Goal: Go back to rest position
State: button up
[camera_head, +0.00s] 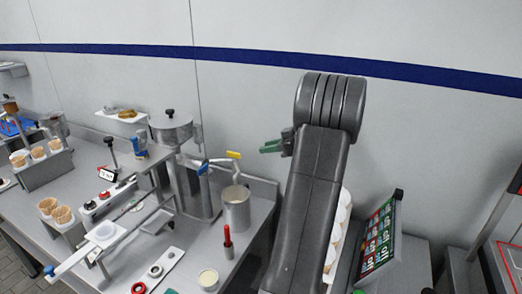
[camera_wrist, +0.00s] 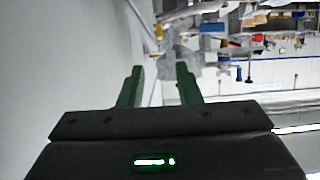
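My gripper (camera_head: 271,147) shows in the head view with its green fingers pointing left, beside my raised dark arm. It is in the air in front of the pale wall, above the level of the counter (camera_head: 185,238). In the wrist view the two green fingers of my gripper (camera_wrist: 160,82) stand apart with nothing between them. My arm hides part of the counter's right end and the wall behind it.
Ice-cream cones (camera_head: 60,214) stand in holders on the left. A metal pot (camera_head: 236,208), a red bottle (camera_head: 227,240) and a cylindrical machine (camera_head: 171,128) are on the counter. Stacked white cups (camera_head: 340,222) and a menu board (camera_head: 377,243) are right of my arm. The upper wall area is clear.

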aim_at(237, 153)
dwell(0.4)
jog(key=p+x, duration=0.2)
jog(key=x, duration=1.2)
jog(key=shift+w+d+b, duration=0.1)
jog(key=shift+b, duration=0.25)
jog(key=shift+r, duration=0.1)
jog(key=shift+r+p, duration=0.15)
jog(key=shift+p, duration=0.15)
